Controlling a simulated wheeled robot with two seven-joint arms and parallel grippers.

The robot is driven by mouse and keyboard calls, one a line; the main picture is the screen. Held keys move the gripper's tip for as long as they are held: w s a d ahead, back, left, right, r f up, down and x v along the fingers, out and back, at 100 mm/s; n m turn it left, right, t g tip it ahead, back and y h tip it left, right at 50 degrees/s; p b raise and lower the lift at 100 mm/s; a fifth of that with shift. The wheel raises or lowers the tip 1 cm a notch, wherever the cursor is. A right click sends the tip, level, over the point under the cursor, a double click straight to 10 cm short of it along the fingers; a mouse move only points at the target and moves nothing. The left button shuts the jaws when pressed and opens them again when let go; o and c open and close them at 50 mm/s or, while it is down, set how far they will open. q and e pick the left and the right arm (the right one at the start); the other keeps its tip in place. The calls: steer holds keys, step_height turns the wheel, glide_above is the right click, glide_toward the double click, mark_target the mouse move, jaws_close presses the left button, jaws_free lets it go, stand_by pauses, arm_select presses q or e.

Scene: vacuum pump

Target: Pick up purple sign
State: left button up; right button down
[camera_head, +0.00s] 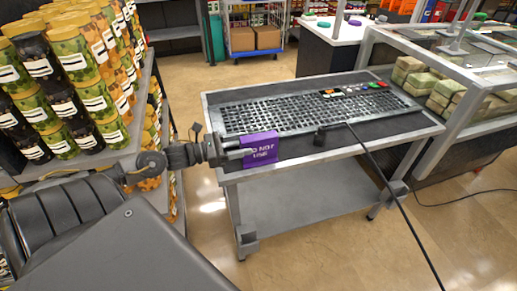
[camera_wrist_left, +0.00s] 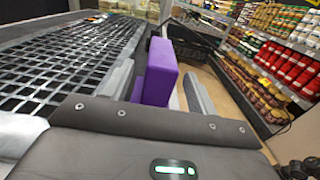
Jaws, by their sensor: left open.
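The purple sign (camera_head: 261,149) with white lettering, part of which reads "NOT USE", stands upright at the near left edge of the grey cart (camera_head: 345,150). My left gripper (camera_head: 236,149) reaches it from the left in the head view. In the left wrist view the purple sign (camera_wrist_left: 158,72) stands between the two open fingers of my left gripper (camera_wrist_left: 160,80). A narrow gap shows on its right; I cannot tell whether the left finger touches it. My right gripper is not in view.
A black grid panel (camera_head: 310,108) covers much of the cart top. A black plug-like part with a cable (camera_head: 322,136) lies near the front edge. Shelves of patterned canisters (camera_head: 70,85) stand close on the left. Floor is open in front.

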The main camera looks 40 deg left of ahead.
mark_target(256, 140)
arm_select(q)
steer(key=shift+w+d+r, duration=0.15)
steer(key=shift+w+d, duration=0.15)
steer(key=shift+w, duration=0.15)
steer(key=p+x, duration=0.1)
steer(key=x, duration=0.2)
steer(key=shift+w, duration=0.1)
steer(key=shift+w+d+p, duration=0.3)
steer(key=shift+w+d, duration=0.1)
steer(key=c, duration=1)
steer(key=shift+c, duration=0.5)
